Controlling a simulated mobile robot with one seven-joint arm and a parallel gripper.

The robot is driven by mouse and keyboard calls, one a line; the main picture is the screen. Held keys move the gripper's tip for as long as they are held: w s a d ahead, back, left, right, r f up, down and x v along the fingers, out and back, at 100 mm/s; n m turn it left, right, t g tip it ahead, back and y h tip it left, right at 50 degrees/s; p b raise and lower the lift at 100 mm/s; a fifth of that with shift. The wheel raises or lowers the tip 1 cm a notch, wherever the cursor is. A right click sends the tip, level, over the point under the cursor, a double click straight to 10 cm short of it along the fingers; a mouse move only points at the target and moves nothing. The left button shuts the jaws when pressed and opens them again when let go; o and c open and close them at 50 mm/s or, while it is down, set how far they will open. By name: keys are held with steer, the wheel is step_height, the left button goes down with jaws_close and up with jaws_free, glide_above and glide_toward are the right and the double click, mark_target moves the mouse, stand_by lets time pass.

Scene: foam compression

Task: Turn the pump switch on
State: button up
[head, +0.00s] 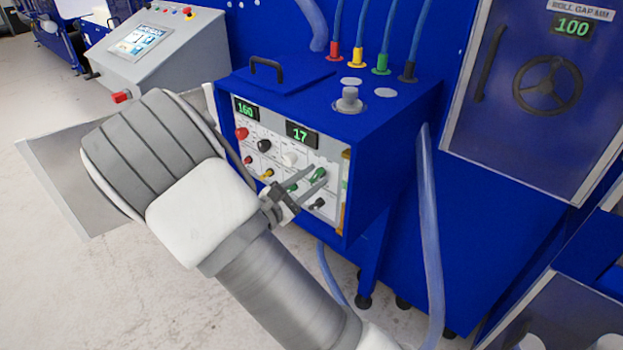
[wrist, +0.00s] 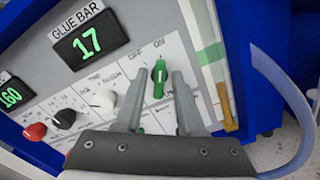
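The green switch knob (wrist: 159,80), with OFF and ON printed above it, is on the grey-white control panel (head: 262,146) of a blue cabinet. It also shows in the head view (head: 319,173). In the wrist view, its long grip stands nearly upright in the picture. I cannot tell clearly which label it points to. My gripper (wrist: 161,76) is open, with one finger on each side of the knob and a gap visible on both sides. In the head view my gripper (head: 319,176) reaches the panel's right part.
A white knob (wrist: 103,101), black knob (wrist: 64,119) and red knob (wrist: 35,131) sit left of the switch. A display reading 17 (wrist: 91,41) is above them. A clear hose (head: 430,220) hangs right of the cabinet. Several smaller knobs lie below, partly hidden by my gripper.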

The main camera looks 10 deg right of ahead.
steer(key=shift+o, duration=0.3)
steer(key=v, duration=1.7)
steer(key=shift+s+a, duration=0.15)
steer(key=s+d+r+m+g+y+p, duration=0.1)
steer(key=s+d+r+m+g+y, duration=0.3)
steer(key=d, duration=0.3)
steer(key=s+d+r+m+g+y+p, duration=0.1)
steer(key=s+d+r+m+g+y, duration=0.1)
steer(key=s+d+m+g, duration=0.35)
steer(key=s+d+r+m+t+y+p, duration=0.1)
steer(key=s+r+m+t+y, duration=0.3)
steer(key=s+r+m+y, duration=0.2)
step_height(320, 180, up, 4)
steer(key=m+y, duration=0.2)
steer(key=m, duration=0.1)
steer(key=shift+s+d+r+y, duration=0.25)
steer(key=shift+s+d+y, duration=0.05)
steer(key=shift+s+d, duration=0.1)
steer(key=shift+s+m+t, duration=0.1)
steer(key=shift+m+t, duration=0.15)
